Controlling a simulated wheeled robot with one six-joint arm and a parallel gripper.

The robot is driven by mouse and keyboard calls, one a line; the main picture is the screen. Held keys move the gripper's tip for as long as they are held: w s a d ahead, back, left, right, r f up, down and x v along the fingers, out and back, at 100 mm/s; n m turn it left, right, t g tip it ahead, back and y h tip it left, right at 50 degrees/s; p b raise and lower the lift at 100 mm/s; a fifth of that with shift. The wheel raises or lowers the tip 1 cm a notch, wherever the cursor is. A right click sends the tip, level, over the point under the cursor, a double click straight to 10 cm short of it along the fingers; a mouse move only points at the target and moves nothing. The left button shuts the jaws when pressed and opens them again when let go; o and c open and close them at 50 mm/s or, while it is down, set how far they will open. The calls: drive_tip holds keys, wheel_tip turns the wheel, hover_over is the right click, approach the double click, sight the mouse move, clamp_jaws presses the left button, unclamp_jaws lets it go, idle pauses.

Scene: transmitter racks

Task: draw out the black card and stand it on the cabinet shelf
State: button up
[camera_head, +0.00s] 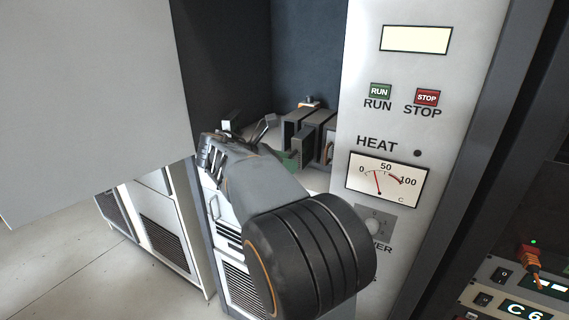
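My gripper (248,130) reaches into the open cabinet at the middle of the view, seen from behind. My own wrist covers much of it, so its grip is unclear. Several dark upright modules (303,137) stand on the cabinet shelf (315,180), just right of my gripper. I cannot tell which of them, if any, is the black card. A green piece (289,160) shows low between my gripper and the modules. A small white and green part shows at my gripper's left side.
A pale panel (90,90) fills the upper left, close to the camera. The control panel (400,100) with RUN and STOP buttons and a HEAT meter (388,182) borders the opening at right. White vented cabinets (165,235) stand below left, beside open floor (60,265).

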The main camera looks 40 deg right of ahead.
drive_tip(key=shift+o, duration=0.2)
drive_tip(key=v, duration=1.2)
